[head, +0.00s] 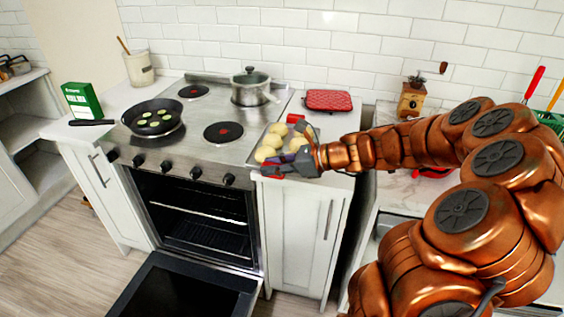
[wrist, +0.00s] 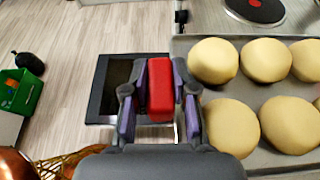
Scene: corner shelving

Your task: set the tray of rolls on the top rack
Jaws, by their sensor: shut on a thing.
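The metal tray (head: 257,148) holds several round pale rolls (head: 275,140) and is at the counter right of the stove; whether it touches the counter I cannot tell. Its bare metal shows between the rolls in the wrist view (wrist: 252,91). My gripper (head: 277,169) is at the tray's near end, shut on its red handle (wrist: 161,88), which shows between the fingers in the wrist view. Another red handle (head: 295,118) is at the far end. The oven (head: 190,190) is open, and a rack (head: 200,213) shows dimly inside.
The oven door (head: 185,290) hangs down in front. A pan (head: 153,118) with green slices and a lidded pot (head: 250,88) stand on the stove. A red quilted pad (head: 328,100) lies behind the tray. A green box (head: 82,101) stands left. The floor before the oven is clear.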

